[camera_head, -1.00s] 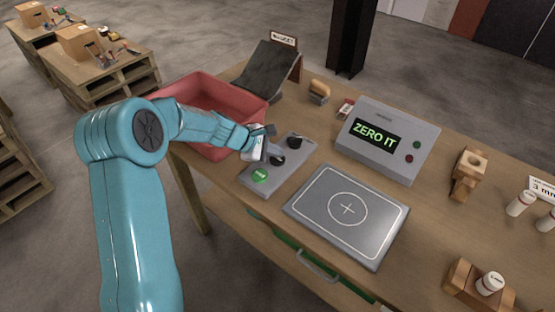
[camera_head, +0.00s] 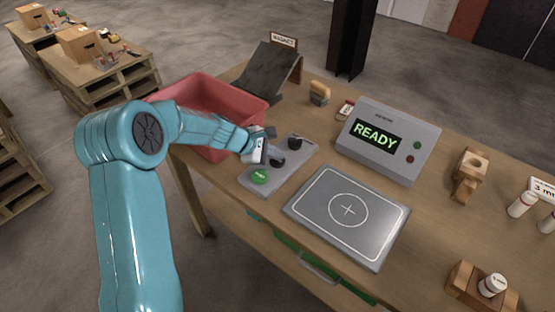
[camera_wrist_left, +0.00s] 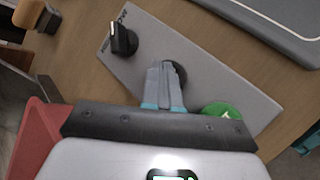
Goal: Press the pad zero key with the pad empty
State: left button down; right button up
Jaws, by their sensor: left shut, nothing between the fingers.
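The grey pad (camera_head: 330,234), marked with a white circle and cross, lies empty on the table. Left of it is a grey key panel (camera_head: 298,158) with a green button (camera_head: 259,176), a dark round key (camera_wrist_left: 203,80) and a black knob (camera_head: 295,142). The display box (camera_head: 425,135) behind the pad reads "READY". My left gripper (camera_head: 270,158) is shut and empty, low over the panel's middle. In the left wrist view its fingertips (camera_wrist_left: 173,67) partly cover the dark round key; whether they touch it I cannot tell. My right gripper is not in view.
A red bin (camera_head: 240,98) stands left of the panel, close to my left arm. A dark sloped chute (camera_head: 268,70) is behind it. Wooden holders (camera_head: 466,172) and small white bottles (camera_head: 521,204) stand at the right. The table between pad and holders is clear.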

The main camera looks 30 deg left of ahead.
aim_at(274, 162)
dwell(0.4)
pick_arm(q)
jog(key=shift+r+p, duration=0.65)
jog(key=shift+r, duration=0.15)
notch_tip(274, 162, up, 5)
jog(key=p, duration=0.4)
jog(key=shift+s, duration=0.1)
dwell(0.7)
